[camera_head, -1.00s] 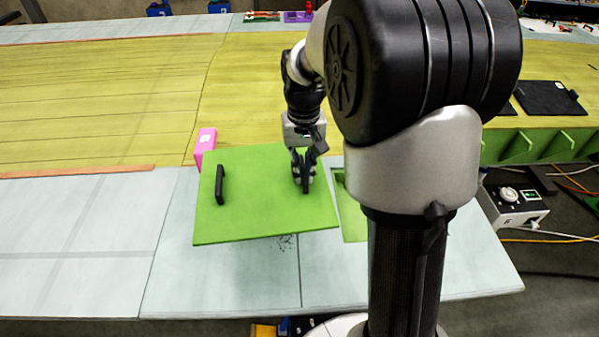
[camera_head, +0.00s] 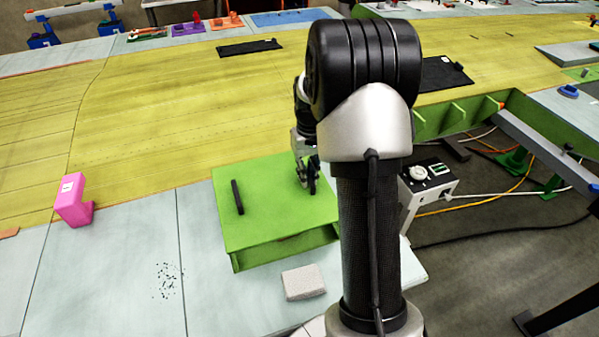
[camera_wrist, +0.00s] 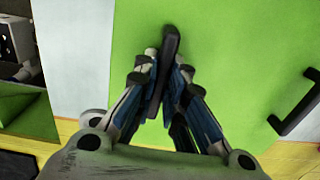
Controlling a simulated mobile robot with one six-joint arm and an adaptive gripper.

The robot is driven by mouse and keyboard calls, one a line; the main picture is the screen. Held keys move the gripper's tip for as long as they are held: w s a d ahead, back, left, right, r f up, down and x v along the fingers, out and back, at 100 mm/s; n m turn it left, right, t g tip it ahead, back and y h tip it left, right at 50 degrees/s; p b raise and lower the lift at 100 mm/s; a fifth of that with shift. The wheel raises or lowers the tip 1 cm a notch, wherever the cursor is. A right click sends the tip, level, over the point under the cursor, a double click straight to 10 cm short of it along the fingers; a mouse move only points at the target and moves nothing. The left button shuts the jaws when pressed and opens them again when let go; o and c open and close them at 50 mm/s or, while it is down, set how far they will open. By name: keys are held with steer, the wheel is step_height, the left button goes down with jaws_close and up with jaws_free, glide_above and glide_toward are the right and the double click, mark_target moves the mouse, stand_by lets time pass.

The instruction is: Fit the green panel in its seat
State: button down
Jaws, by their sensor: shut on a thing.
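The green panel (camera_head: 262,215) is a flat square sheet with two black handles. My gripper (camera_head: 308,188) is shut on its right handle; the wrist view shows the fingers (camera_wrist: 163,88) closed around that black bar (camera_wrist: 168,60). The left handle (camera_head: 237,197) is free and also shows in the wrist view (camera_wrist: 297,112). The panel lies over a green-walled opening (camera_head: 285,250), whose inside shows below the panel's near edge. The panel covers most of the seat, so I cannot tell whether it touches the rim. My arm hides the panel's right side.
A pink block (camera_head: 73,202) stands to the left on the wing. A pale grey block (camera_head: 303,282) lies just in front of the panel on the light-blue skin. Dark specks (camera_head: 168,280) lie left of it. A white box with a dial (camera_head: 428,180) and cables are at right.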

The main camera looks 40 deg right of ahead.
steer(key=shift+d+f, duration=0.2)
steer(key=shift+d, duration=0.1)
steer(key=shift+a+f+b, duration=0.2)
steer(key=shift+f+b, duration=0.45)
steer(key=shift+f, duration=0.05)
steer(key=shift+d+f+b, duration=0.1)
steer(key=shift+f+b, duration=1.8)
steer(key=shift+f, duration=0.75)
steer(key=shift+f+b, duration=0.85)
steer(key=shift+f, duration=0.7)
steer(key=c, duration=1.6)
jaws_free()
steer(key=shift+s, duration=0.1)
step_height(320, 180, up, 12)
steer(key=shift+d+r, duration=0.1)
steer(key=shift+d, duration=0.05)
